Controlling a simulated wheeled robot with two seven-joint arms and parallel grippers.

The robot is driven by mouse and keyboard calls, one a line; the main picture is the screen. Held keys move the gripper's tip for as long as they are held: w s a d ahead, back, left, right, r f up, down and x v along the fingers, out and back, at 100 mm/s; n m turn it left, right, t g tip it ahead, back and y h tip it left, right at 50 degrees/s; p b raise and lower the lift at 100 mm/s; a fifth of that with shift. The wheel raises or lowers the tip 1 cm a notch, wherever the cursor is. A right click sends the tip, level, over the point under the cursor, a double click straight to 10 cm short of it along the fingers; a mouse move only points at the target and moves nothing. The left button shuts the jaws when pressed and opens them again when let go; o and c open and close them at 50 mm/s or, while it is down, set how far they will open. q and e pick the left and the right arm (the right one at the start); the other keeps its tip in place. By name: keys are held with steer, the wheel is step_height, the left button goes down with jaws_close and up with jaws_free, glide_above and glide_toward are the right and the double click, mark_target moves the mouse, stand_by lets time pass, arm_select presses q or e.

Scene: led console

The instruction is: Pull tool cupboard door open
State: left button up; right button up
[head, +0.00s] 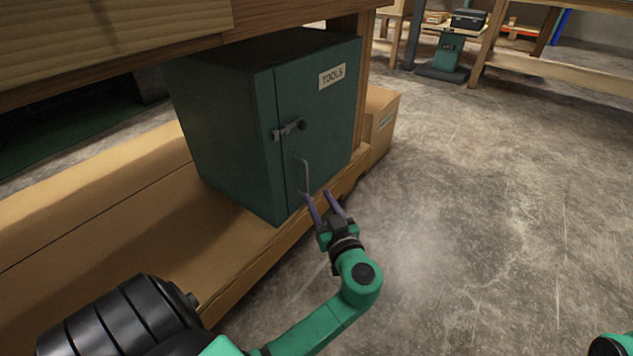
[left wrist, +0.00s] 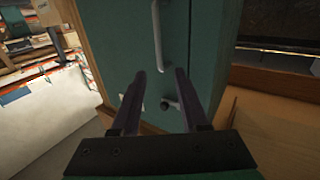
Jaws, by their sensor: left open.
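The dark green tool cupboard (head: 225,130) stands under the wooden bench, its door (head: 335,130) shut against the body. A "TOOLS" label (head: 332,76) is on the door's upper part. A latch lever (head: 290,129) lies nearly level across the door's left seam. Below it is a thin grey upright bar handle (head: 304,176), also in the left wrist view (left wrist: 157,35). My left gripper (head: 318,194) is open and empty, its fingertips close to the handle's lower end. In the left wrist view the fingers (left wrist: 158,74) point at the door; contact cannot be told.
The cupboard rests on a wooden plinth (head: 120,215). A cardboard box (head: 381,125) stands just right of it. The bench top (head: 110,30) overhangs above. The concrete floor (head: 500,200) in front and to the right is clear. Another bench (head: 560,70) stands far right.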

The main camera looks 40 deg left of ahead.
mark_target(306, 174)
arm_select(q)
steer(key=b+x, duration=0.1)
steer(key=x, duration=0.8)
steer(key=shift+w+a+f+b, duration=0.1)
steer(key=shift+w+a+b, duration=0.15)
steer(key=shift+b, duration=0.1)
steer(key=shift+s, duration=0.1)
jaws_close()
stand_by(0.6)
